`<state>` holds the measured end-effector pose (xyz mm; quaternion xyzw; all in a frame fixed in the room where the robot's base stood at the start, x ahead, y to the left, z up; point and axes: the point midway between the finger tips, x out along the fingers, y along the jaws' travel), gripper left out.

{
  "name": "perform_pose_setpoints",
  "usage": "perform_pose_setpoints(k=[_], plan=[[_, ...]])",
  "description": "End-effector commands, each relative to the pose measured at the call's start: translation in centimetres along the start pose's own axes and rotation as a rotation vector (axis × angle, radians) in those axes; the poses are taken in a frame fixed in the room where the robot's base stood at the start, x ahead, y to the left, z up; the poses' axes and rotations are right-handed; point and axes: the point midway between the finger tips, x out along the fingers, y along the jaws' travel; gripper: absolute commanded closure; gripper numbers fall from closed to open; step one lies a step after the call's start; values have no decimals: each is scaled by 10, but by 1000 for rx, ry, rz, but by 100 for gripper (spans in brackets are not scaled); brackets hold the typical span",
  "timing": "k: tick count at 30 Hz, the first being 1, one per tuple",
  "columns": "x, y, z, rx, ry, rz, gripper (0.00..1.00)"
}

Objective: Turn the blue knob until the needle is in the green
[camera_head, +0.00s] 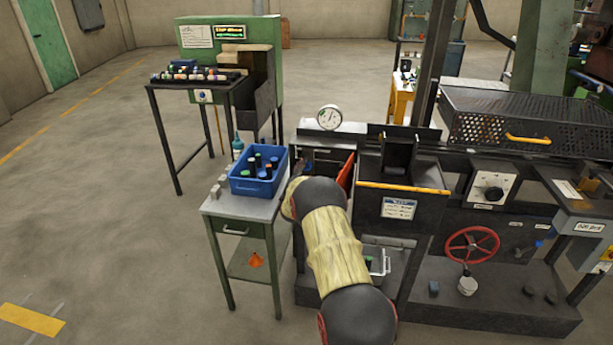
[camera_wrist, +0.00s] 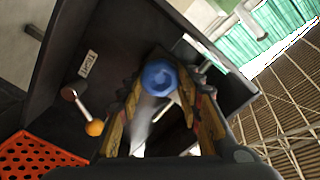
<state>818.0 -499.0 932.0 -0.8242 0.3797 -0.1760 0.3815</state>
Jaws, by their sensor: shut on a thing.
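The blue knob (camera_wrist: 160,77) shows in the wrist view, round and seen end-on. My gripper (camera_wrist: 159,92) has a finger on each side of it and is shut on it. In the head view my arm hides the gripper and the knob. A round white gauge (camera_head: 329,117) stands on top of the machine in the head view. Its dial is too small there to read where the needle points against the green. The gauge is not clearly seen in the wrist view.
An orange ball-ended lever (camera_wrist: 95,127) and an orange perforated panel (camera_wrist: 42,157) lie left of my gripper. A blue crate (camera_head: 257,184) with several cylinders stands on a side table (camera_head: 226,207). A red handwheel (camera_head: 472,245) is on the machine's right. Floor at left is clear.

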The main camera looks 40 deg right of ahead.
Motion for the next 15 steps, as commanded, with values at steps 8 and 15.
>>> perform_pose_setpoints(k=[8, 15], plan=[[0, 2, 1, 161, 2, 0, 90], [0, 2, 0, 227, 1, 1, 90]])
